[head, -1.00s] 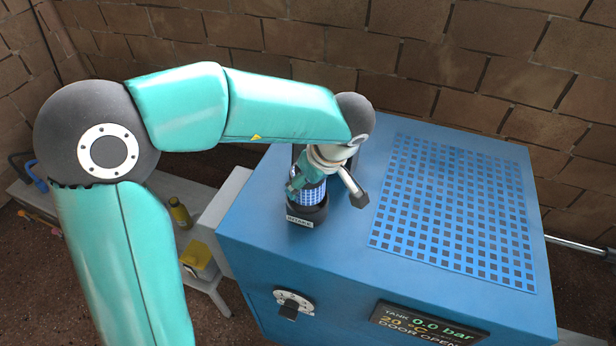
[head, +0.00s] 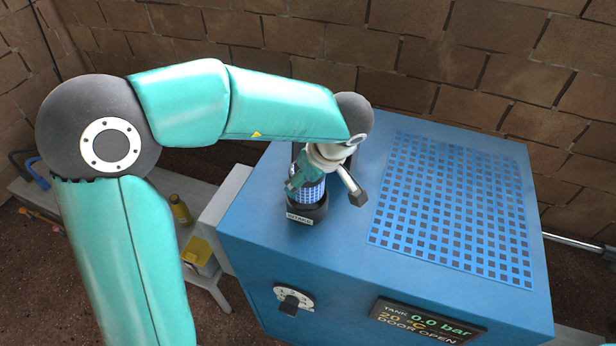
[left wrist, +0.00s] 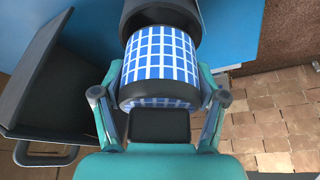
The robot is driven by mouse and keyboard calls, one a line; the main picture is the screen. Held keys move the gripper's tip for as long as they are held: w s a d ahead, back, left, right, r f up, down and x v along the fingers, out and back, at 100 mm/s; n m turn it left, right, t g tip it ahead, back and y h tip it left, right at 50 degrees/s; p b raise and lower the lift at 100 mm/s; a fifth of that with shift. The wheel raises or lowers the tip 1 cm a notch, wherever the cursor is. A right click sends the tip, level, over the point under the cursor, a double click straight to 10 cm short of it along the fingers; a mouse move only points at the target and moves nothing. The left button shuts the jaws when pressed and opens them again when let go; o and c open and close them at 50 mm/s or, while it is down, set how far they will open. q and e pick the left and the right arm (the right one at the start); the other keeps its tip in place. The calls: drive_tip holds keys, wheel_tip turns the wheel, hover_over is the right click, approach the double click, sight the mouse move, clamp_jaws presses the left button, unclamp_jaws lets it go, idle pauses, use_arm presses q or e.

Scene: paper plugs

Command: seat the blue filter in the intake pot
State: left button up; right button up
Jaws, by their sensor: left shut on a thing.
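The blue filter (head: 311,192), a cylinder with a white grid pattern and a dark end, stands roughly upright at the mouth of the black intake pot (head: 307,212). In the left wrist view the filter (left wrist: 160,55) has its far end at the dark pot opening (left wrist: 178,10). How deep it sits I cannot tell. My left gripper (head: 312,184) is shut on the filter, with a finger on either side in the left wrist view (left wrist: 160,92). It hides part of the filter in the head view. My right gripper is not in view.
The pot stands on a blue cabinet (head: 250,215) with a square-holed grille (head: 455,210), a knob (head: 291,301) and a display (head: 425,321). An open dark lid-like part with a handle (left wrist: 50,95) is close left of my gripper. A grey bench (head: 165,185) holds yellow items.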

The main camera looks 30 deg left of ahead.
sight(307, 191)
use_arm(q)
drive_tip(key=shift+f+b, duration=0.45)
drive_tip(key=shift+f, duration=1.15)
drive_tip(key=shift+f, duration=0.1)
drive_tip(key=shift+r+p, duration=0.2)
drive_tip(key=shift+p, duration=0.25)
idle(1.1)
drive_tip(key=shift+f, duration=0.3)
idle(4.5)
